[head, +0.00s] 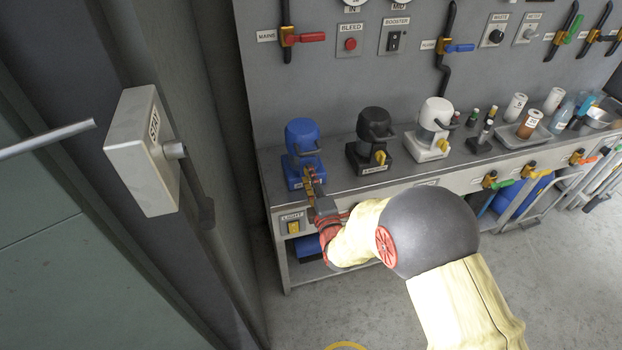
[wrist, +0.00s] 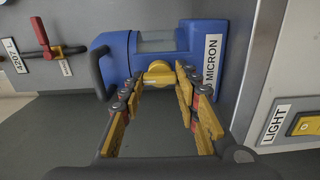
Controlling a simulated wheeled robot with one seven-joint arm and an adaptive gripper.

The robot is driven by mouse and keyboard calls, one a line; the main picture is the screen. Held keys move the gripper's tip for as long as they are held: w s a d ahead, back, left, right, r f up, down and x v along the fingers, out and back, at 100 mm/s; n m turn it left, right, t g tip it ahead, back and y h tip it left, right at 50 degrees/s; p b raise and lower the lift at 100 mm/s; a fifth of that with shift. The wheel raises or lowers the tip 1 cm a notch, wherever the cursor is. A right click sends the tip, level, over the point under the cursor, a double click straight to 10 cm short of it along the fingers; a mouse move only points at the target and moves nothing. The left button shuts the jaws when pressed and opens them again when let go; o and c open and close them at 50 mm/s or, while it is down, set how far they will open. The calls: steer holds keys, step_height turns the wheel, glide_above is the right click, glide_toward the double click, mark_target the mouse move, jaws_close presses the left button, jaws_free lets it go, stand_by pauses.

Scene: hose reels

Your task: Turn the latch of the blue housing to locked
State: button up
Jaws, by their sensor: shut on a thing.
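The blue housing (head: 301,133) stands at the left end of the bench, with a dark handle on its side. In the wrist view the blue housing (wrist: 118,66) appears turned sideways, with its MICRON label on the right. Its yellow latch (wrist: 158,75) is on the front face, between my fingertips. My gripper (head: 308,172) reaches the front of the housing from the bench's front side. In the wrist view my gripper (wrist: 159,80) is shut on the latch, one finger on each side. In the head view my gripper hides the latch.
A black housing (head: 375,134) and a white housing (head: 434,121), each with a yellow latch, stand to the right on the bench (head: 347,183). A LIGHT switch (head: 293,226) is on the bench front below. A grey STAY box (head: 143,150) is at left.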

stand_by(0.3)
steer(key=o, duration=1.2)
steer(key=shift+c, duration=0.2)
steer(key=v, duration=1.2)
